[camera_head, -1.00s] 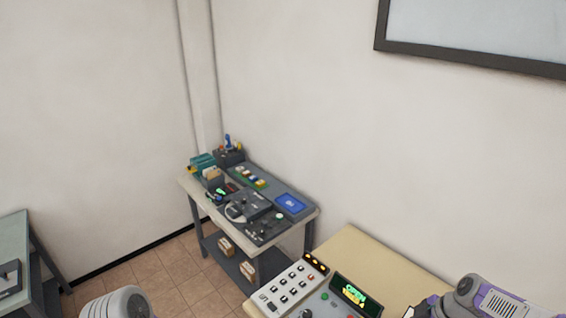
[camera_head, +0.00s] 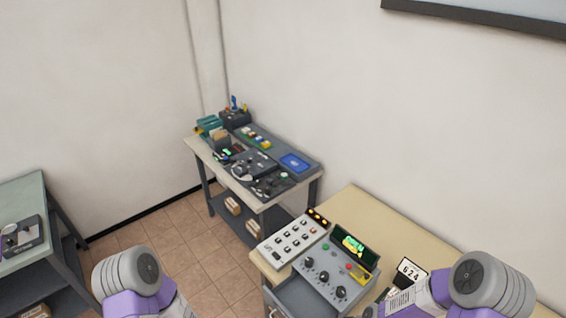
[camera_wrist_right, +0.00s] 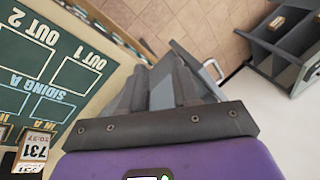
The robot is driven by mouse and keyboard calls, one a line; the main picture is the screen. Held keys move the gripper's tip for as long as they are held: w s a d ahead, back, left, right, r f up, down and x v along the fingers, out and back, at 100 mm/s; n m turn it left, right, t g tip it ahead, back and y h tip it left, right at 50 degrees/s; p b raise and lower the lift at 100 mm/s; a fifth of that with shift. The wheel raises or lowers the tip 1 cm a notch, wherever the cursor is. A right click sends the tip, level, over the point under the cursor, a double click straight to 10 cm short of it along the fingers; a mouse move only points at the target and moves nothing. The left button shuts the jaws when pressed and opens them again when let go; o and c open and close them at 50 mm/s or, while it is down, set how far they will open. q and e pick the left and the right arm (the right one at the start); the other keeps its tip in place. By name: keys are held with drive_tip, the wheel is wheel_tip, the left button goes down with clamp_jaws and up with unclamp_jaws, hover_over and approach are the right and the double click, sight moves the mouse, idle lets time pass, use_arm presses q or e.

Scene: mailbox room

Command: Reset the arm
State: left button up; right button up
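My right arm (camera_head: 490,285) reaches in at the lower right of the head view, over the beige table. My right gripper (camera_wrist_right: 165,85) shows in the right wrist view with its dark grey fingers close together and nothing visible between them. It is above the table edge, beside a green board and an open grey drawer. My left arm (camera_head: 130,275) shows at the lower left of the head view, over the floor. Its gripper is outside the frame.
The beige table (camera_head: 400,225) holds a white button panel (camera_head: 293,240) and a grey console (camera_head: 335,275) with a lit display. The green board (camera_wrist_right: 50,70) carries white lettering. The drawer (camera_head: 300,298) stands open below. A workbench (camera_head: 215,150) stands behind; another table (camera_head: 25,200) is left.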

drive_tip(key=s+a+f+m, duration=0.4)
drive_tip(key=s+a+f, duration=0.15)
drive_tip(key=s, duration=0.25)
wheel_tip(320, 180, down, 15)
drive_tip(key=b, duration=1.5)
drive_tip(key=shift+w+a+f+b, duration=0.15)
drive_tip(key=shift+w+f+b, duration=0.05)
drive_tip(key=shift+w+b, duration=0.1)
drive_tip(key=shift+m, duration=0.3)
idle(0.7)
